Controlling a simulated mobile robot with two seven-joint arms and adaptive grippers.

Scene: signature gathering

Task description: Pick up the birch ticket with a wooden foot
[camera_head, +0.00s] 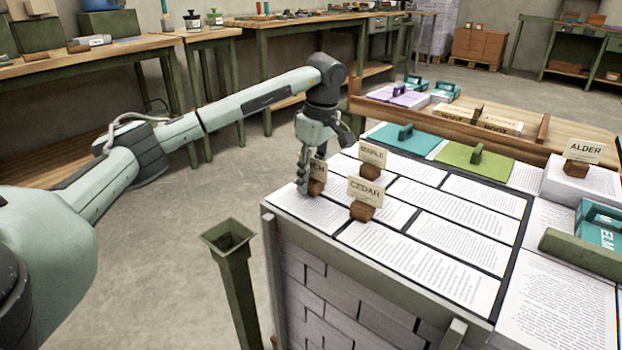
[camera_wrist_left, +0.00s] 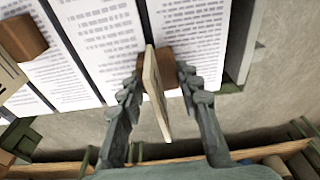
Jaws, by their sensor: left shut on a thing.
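The birch ticket (camera_head: 319,168), a pale card with "CH" legible and a wooden foot (camera_head: 316,187), stands at the near left corner of the paper-covered table. My left gripper (camera_head: 305,180) comes down over it, shut on its wooden foot, and hides part of the card. In the left wrist view the card (camera_wrist_left: 155,92) shows edge-on between the two fingers, with its brown foot (camera_wrist_left: 169,70) between the fingertips over a printed sheet. I cannot tell whether the foot touches the sheet. My right gripper is not in view.
The cedar ticket (camera_head: 365,191) stands close to the right of my left gripper, with the maple ticket (camera_head: 372,156) just behind. The alder ticket (camera_head: 583,152) stands on a paper stack at the right. A green post (camera_head: 232,280) rises left of the table; open floor lies beyond.

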